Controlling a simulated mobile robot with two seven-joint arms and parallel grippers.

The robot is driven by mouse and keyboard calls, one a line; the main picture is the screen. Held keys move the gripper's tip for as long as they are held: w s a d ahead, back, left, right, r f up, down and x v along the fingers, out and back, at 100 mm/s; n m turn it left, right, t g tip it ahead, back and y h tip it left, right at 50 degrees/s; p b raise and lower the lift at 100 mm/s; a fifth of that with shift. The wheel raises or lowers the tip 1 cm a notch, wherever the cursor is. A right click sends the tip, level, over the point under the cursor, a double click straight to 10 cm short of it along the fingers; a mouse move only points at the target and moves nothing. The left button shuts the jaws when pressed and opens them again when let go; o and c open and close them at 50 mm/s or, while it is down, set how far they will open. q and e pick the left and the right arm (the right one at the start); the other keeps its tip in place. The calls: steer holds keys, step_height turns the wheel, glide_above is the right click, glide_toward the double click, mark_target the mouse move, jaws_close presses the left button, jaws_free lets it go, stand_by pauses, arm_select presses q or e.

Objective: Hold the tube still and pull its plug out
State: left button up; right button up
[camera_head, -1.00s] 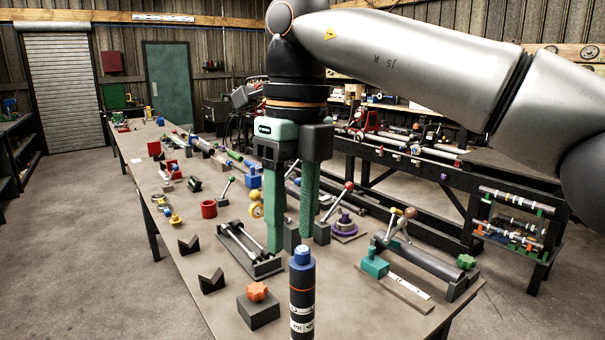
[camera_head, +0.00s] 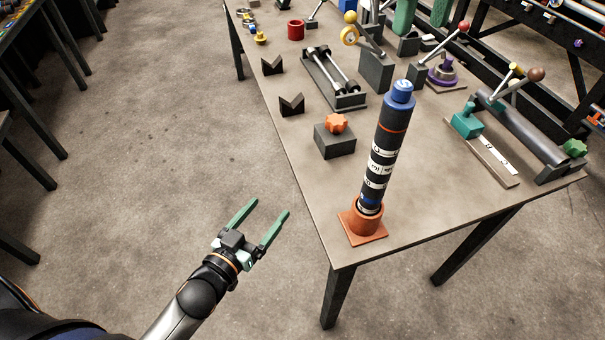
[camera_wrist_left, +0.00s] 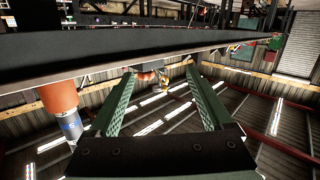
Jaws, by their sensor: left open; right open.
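A black tube (camera_head: 385,145) with white labels and an orange ring stands slightly tilted in the picture, in an orange holder (camera_head: 365,228) at the table's near corner. Its blue plug (camera_head: 402,91) sits in the top end. My left gripper (camera_head: 271,205) is open and empty, off the table's left edge, left of the holder and apart from it. In the left wrist view, its spread fingers (camera_wrist_left: 160,70) have nothing between them; the holder (camera_wrist_left: 58,97) and the tube's lower part (camera_wrist_left: 70,124) show at left, upside down.
On the table (camera_head: 430,205) stand a dark block with an orange knob (camera_head: 335,140), a rack with rods (camera_head: 335,80), V-blocks (camera_head: 291,104) and a teal clamp fixture (camera_head: 467,122). The table edge lies between my left gripper and the holder. Table space around the holder is clear.

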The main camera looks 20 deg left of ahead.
arm_select(q)
step_height(320, 180, up, 12)
steer(key=w+d+r+m+t+h, duration=0.1)
steer(key=w+d+m+t+h, duration=0.15)
steer(key=h, duration=0.35)
steer(key=m+g+h, duration=0.8)
steer(key=m+g, duration=0.2)
steer(key=g, duration=0.1)
glide_toward(366, 177)
steer(key=shift+n, duration=0.25)
steer(key=x, duration=1.2)
steer(key=shift+r, duration=0.2)
steer(key=shift+c, duration=0.2)
jaws_close()
steer(key=shift+f+y+p, duration=0.3)
steer(key=shift+p, duration=0.4)
stand_by(0.7)
